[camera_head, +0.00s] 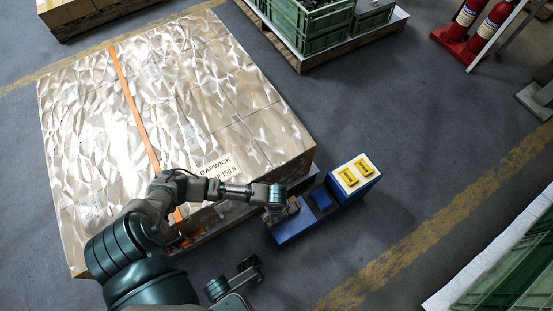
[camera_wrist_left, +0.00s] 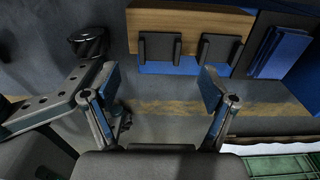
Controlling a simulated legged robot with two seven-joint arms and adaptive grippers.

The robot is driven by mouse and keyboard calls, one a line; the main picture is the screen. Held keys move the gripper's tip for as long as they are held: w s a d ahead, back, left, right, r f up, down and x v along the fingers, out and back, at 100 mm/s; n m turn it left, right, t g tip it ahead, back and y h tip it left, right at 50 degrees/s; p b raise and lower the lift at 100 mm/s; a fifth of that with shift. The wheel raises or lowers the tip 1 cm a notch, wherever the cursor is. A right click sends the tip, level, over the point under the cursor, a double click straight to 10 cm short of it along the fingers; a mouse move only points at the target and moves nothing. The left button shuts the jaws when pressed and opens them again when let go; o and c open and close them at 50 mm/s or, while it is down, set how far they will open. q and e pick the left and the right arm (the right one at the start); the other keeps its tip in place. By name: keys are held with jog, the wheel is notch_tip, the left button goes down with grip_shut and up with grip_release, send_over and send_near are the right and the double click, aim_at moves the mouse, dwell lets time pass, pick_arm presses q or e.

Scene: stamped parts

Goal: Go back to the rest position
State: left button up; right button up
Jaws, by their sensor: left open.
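My left gripper (camera_head: 279,212) is at the end of the arm reaching from the lower left, at the left end of a blue bench (camera_head: 293,228). In the left wrist view the left gripper (camera_wrist_left: 162,88) is open, with nothing between its fingers. Beyond them is a brown wooden board (camera_wrist_left: 190,22) with two dark upright pieces, one dark piece (camera_wrist_left: 160,48) and another dark piece (camera_wrist_left: 218,52); both are apart from the fingers. A dark gripper-like end of mine (camera_head: 250,268), apparently the right one, shows at the bottom; its jaws are unclear.
The bench also carries a blue block (camera_head: 321,199) and a yellow tray (camera_head: 354,173) with two yellow parts. A large wrapped load (camera_head: 90,120) with an orange strap stands close on the left. Green crates (camera_head: 315,30) and red extinguishers (camera_head: 470,25) are farther back. Floor right of the bench is clear.

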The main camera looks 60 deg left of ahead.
pick_arm(q)
notch_tip(320, 180, up, 7)
jog(key=shift+f, duration=0.2)
